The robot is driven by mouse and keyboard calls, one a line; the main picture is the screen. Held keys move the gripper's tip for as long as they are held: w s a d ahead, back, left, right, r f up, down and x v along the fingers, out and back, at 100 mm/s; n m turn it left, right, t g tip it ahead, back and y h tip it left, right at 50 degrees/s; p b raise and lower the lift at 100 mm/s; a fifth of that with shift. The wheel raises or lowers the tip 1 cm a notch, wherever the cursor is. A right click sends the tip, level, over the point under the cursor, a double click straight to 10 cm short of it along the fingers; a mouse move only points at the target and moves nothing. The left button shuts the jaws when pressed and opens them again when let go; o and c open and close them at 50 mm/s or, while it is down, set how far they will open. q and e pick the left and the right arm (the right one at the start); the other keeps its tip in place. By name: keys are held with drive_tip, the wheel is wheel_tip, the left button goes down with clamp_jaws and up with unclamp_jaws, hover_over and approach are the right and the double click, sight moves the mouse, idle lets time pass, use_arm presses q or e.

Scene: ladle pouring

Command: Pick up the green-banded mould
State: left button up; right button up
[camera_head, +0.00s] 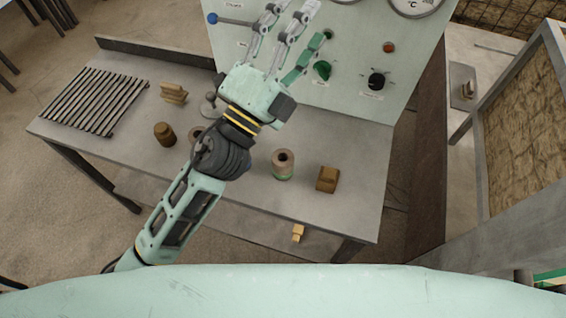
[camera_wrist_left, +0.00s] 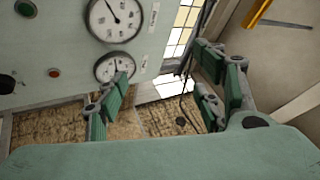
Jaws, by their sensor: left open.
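The green-banded mould (camera_head: 283,163) is a tan cylinder with a hole in its top and a green band near its base. It stands upright on the grey metal table, right of my left forearm in the head view. My left gripper (camera_head: 296,28) is open and empty, raised in front of the control panel and well beyond the mould. Its spread fingers also show in the left wrist view (camera_wrist_left: 160,82), with nothing between them. The mould is not visible in the wrist view. My right gripper is not in view.
The control panel (camera_head: 345,52) with gauges and knobs stands at the table's back. A second tan mould (camera_head: 195,133) is partly hidden by my arm. Brown pieces (camera_head: 164,133) (camera_head: 327,179) and a slatted rack (camera_head: 95,101) are on the table (camera_head: 235,187).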

use_arm(q)
drive_tip(key=s+d+m+g+h, duration=0.7)
drive_tip(key=d+m+g, duration=0.3)
drive_tip(key=m+g, duration=0.3)
drive_tip(key=s+d+f+m+g+y, duration=0.1)
drive_tip(key=s+d+f+m+g, duration=0.25)
drive_tip(key=m, duration=0.25)
drive_tip(key=m+g+y, duration=0.2)
drive_tip(key=m+y, duration=0.8)
drive_tip(key=y, duration=0.9)
hover_over(283, 160)
drive_tip(key=a, duration=0.1)
wheel_tip(283, 160, down, 24)
drive_tip(key=shift+r, duration=0.15)
drive_tip(key=f+p, duration=0.1)
drive_tip(key=f, duration=0.1)
drive_tip(key=f+p, duration=0.1)
drive_tip(key=f, duration=0.1)
drive_tip(key=d+f+p, duration=0.1)
drive_tip(key=f, duration=0.2)
drive_tip(key=shift+s, duration=0.4)
drive_tip(key=shift+w+f, duration=0.1)
drive_tip(key=shift+f, duration=0.1)
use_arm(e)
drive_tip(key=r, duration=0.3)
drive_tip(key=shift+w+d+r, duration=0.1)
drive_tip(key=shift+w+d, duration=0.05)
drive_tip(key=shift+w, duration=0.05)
